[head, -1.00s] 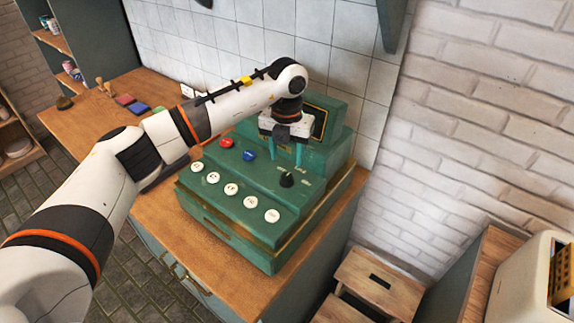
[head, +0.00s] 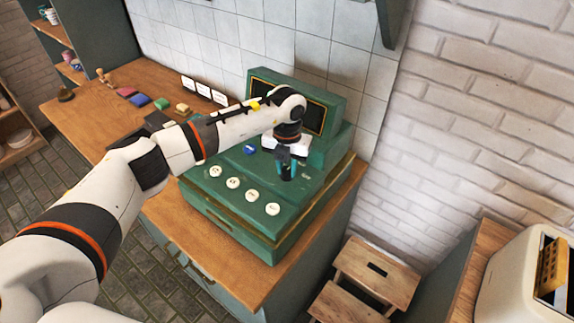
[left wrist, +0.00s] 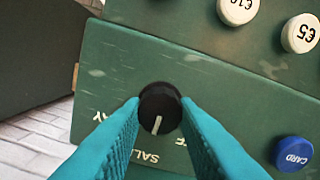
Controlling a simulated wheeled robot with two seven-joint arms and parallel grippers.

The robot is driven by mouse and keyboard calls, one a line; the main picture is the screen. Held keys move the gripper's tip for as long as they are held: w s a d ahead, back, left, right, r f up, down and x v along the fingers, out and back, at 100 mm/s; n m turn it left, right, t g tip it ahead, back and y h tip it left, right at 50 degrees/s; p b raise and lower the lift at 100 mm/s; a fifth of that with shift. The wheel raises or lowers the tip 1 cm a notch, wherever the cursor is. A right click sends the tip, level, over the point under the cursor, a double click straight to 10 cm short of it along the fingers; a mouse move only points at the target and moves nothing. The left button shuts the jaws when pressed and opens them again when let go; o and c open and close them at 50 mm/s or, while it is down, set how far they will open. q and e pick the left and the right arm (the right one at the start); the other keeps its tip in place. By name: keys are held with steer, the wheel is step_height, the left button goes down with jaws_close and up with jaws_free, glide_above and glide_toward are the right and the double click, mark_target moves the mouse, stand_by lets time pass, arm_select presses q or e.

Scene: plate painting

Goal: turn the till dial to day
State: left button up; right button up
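The till (head: 240,215) is a green box on the wooden counter, with a raised dark display (head: 262,88) at its back. The till dial (left wrist: 159,108) is a round black knob with a white pointer line that points down in the left wrist view. Cut-off white lettering lies around it: "AY" (left wrist: 103,110) at the left and "SAL" (left wrist: 145,157) below. My left gripper (head: 287,172) points down over the till, its teal fingers close on both sides of the dial. The fingers cover parts of the dial and its labels. My right gripper is not in view.
A wooden stool (head: 375,270) and a cream toaster (head: 515,280) are at the right.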

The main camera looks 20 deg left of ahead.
arm_select(q)
steer(key=shift+f+m+b, duration=0.1)
steer(key=shift+m+b, duration=0.3)
steer(key=shift+b, duration=0.4)
steer(key=shift+c, duration=0.5)
steer(key=m+b, duration=0.5)
steer(key=b, duration=0.2)
steer(key=m+b, duration=0.2)
steer(key=shift+m, duration=0.6)
steer(key=shift+r, duration=0.2)
steer(key=o, duration=1)
